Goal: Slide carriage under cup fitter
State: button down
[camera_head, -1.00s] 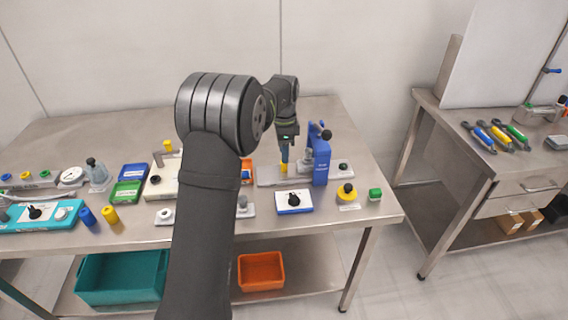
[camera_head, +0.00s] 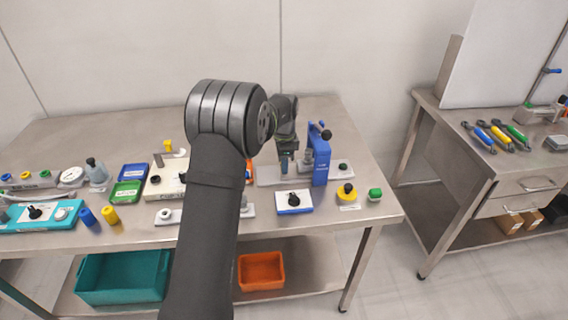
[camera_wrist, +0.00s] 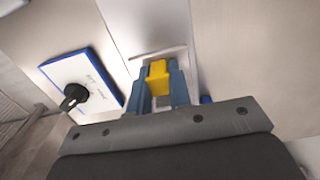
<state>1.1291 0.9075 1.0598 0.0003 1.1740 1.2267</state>
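The cup fitter (camera_head: 320,162) is a blue upright press on the table, right of my gripper in the camera_head view. A pale flat base runs left from it beneath my gripper. My gripper (camera_head: 285,168) points down over this base. In the wrist view, its two blue fingers (camera_wrist: 160,88) stand on either side of a yellow block (camera_wrist: 159,76), which appears to be the carriage's grip. The block fills most of the gap; whether both fingers press on it I cannot tell. In the camera_head view the block is hidden by the gripper.
A white plate with blue edges and a black knob (camera_head: 293,200) lies in front of the base; the knob also shows in the wrist view (camera_wrist: 73,95). A yellow button (camera_head: 347,193) and a green one (camera_head: 375,194) stand at the right front. Fixtures crowd the table's left side.

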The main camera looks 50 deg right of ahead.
aim_at(295, 169)
jog(key=shift+s+d, duration=1.25)
jog(key=c, duration=1.3)
grip_release()
jog(key=shift+r, duration=0.15)
jog(key=shift+r, duration=0.3)
notch_tip(295, 169, up, 17)
jog(key=shift+f, duration=0.2)
